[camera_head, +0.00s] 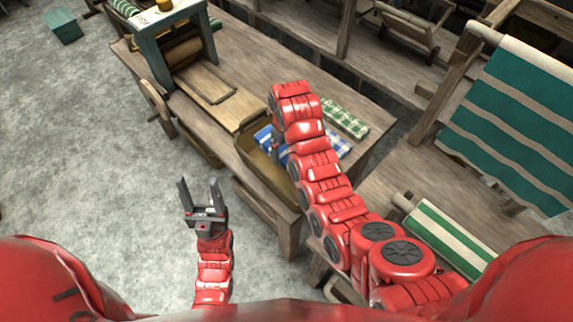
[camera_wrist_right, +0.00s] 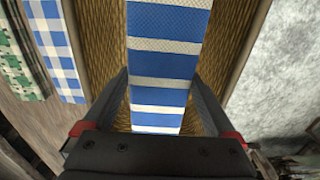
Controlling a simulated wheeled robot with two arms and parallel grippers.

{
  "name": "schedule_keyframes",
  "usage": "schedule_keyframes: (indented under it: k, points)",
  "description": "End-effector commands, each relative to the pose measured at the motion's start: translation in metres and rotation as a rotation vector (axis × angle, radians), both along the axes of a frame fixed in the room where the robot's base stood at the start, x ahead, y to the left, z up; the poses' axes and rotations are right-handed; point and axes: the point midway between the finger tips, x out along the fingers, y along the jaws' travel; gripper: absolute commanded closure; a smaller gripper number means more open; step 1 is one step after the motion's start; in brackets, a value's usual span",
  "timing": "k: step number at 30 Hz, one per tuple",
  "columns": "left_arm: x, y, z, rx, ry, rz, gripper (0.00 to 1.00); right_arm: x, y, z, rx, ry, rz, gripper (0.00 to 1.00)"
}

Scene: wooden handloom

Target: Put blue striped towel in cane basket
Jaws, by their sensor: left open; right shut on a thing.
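The blue striped towel (camera_head: 263,137) shows partly beside my right forearm in the head view, at the cane basket. In the right wrist view the towel (camera_wrist_right: 163,65), with blue and white bands, lies between my right gripper's fingers (camera_wrist_right: 160,76). The gripper is shut on it. The woven walls of the cane basket (camera_wrist_right: 96,35) show on both sides of the towel. In the head view the basket (camera_head: 262,167) stands at the table's front edge, partly hidden by my right arm. My left gripper (camera_head: 199,183) is open and empty, over the floor left of the basket.
A blue checked cloth (camera_head: 339,147) and a green checked cloth (camera_head: 345,118) lie on the wooden table right of my right arm. A wooden press-like frame (camera_head: 157,55) stands at the table's left. A green striped roll (camera_head: 448,238) lies at the right. Grey floor (camera_head: 80,150) is clear at left.

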Motion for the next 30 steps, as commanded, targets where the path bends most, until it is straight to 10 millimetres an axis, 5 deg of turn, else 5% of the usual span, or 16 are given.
schedule_keyframes:
  k: [3, 18, 29, 30]
  points:
    - [0.000, 0.000, 0.004, 0.000, 0.000, 0.000, 0.42, -0.001, -0.001, -0.026, -0.001, 0.006, -0.001, 0.78]
    - [0.000, 0.000, 0.022, 0.000, 0.000, 0.000, 0.42, -0.001, 0.000, -0.073, 0.000, 0.004, -0.002, 0.78]
    - [0.000, 0.000, 0.017, 0.000, 0.000, 0.000, 0.42, 0.000, 0.000, -0.079, 0.001, 0.002, -0.002, 0.78]
    - [0.000, 0.000, 0.018, 0.000, 0.000, 0.000, 0.42, 0.000, 0.000, -0.078, 0.001, 0.002, -0.002, 0.03]
